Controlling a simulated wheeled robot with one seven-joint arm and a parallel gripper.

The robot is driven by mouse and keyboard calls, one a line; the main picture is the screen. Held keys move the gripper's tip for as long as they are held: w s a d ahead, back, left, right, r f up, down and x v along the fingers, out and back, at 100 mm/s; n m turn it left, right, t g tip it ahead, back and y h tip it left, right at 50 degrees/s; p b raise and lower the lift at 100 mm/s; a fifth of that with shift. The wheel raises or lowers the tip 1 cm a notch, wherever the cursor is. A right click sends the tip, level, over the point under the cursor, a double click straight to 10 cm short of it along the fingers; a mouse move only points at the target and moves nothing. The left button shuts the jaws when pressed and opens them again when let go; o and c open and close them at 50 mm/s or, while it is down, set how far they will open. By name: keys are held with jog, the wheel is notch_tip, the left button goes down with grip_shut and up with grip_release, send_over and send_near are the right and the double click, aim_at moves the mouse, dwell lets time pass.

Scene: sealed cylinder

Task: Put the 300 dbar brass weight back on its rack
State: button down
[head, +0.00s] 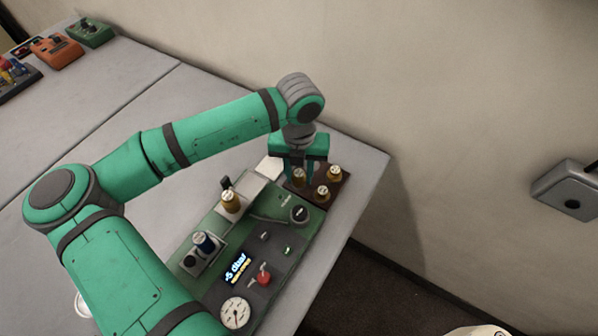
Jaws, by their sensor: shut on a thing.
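My gripper (301,172) is at the far right end of the table, pointing down over the dark brown rack (312,199). It is shut on a brass weight (298,176) at the rack's left part. I cannot tell whether this weight rests in the rack or hangs just above it. The label on it is too small to read. Two more brass weights, one at the right (334,173) and one in front (322,192), stand upright on the rack.
A green instrument base (227,250) lies in front, with a brass cylinder (230,202), a blue cylinder (203,243), a display (237,268), a red knob (264,278) and a dial gauge (235,313). The wall is close behind the rack. Coloured boxes (56,51) stand far left.

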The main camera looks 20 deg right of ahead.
aim_at(299, 173)
jog(key=shift+f, duration=0.1)
jog(key=c, duration=1.3)
grip_release()
notch_tip(299, 173, up, 12)
